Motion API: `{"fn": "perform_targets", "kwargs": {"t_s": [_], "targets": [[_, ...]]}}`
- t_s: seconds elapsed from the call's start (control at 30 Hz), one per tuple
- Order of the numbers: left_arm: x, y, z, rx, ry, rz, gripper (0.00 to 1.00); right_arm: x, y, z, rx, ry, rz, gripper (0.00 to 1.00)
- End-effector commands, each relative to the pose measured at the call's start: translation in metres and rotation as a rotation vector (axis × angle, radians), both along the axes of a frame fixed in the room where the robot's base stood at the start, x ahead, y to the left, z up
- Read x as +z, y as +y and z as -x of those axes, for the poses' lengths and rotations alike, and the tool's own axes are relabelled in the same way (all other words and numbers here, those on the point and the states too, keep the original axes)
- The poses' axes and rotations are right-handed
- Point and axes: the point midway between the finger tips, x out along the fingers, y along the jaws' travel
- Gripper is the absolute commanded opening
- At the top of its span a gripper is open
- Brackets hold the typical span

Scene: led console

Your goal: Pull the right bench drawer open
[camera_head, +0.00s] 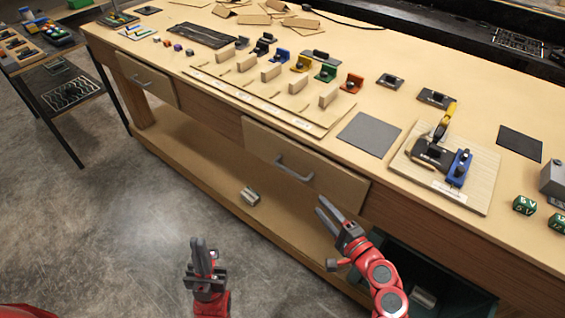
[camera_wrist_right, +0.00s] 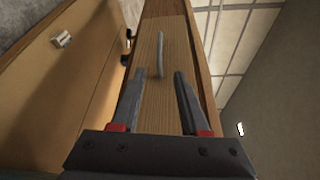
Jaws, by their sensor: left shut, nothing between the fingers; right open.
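The right bench drawer (camera_head: 303,163) is a wooden front under the bench top, with a grey bar handle (camera_head: 294,170). Its front looks flush with the bench or nearly so. In the right wrist view the drawer front (camera_wrist_right: 151,50) lies ahead, and its handle (camera_wrist_right: 160,55) runs up the picture just beyond the fingertips. My right gripper (camera_head: 324,212) is open and empty, below and to the right of the handle, apart from it. It also shows in the right wrist view (camera_wrist_right: 159,76). My left gripper (camera_head: 199,245) is shut and empty, over the floor left of the right arm.
A second drawer (camera_head: 147,80) with a handle sits further left. A lower shelf (camera_head: 190,155) holds a small light block (camera_head: 250,196). A dark bin (camera_head: 440,280) stands under the bench at the right. The bench top (camera_head: 345,105) carries many small parts.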

Motion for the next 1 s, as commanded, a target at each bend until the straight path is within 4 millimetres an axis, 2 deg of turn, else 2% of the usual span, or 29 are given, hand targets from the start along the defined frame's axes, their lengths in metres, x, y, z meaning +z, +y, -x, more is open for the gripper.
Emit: {"fn": "perform_targets", "kwargs": {"t_s": [0.17,0.4,0.7,1.0], "targets": [[0.01,0.0,0.0,0.0,0.0,0.0,0.0,0.001,0.017,-0.022,0.007,0.001,-0.001,0.45],[0.021,0.0,0.0,0.0,0.0,0.0,0.0,-0.003,0.045,-0.069,0.006,0.0,0.001,0.45],[0.028,0.0,0.0,0.0,0.0,0.0,0.0,-0.01,0.075,-0.12,0.002,0.0,0.002,0.45],[0.028,0.0,0.0,0.0,0.0,0.0,0.0,-0.015,0.089,-0.143,0.0,0.001,0.002,0.45]]}}
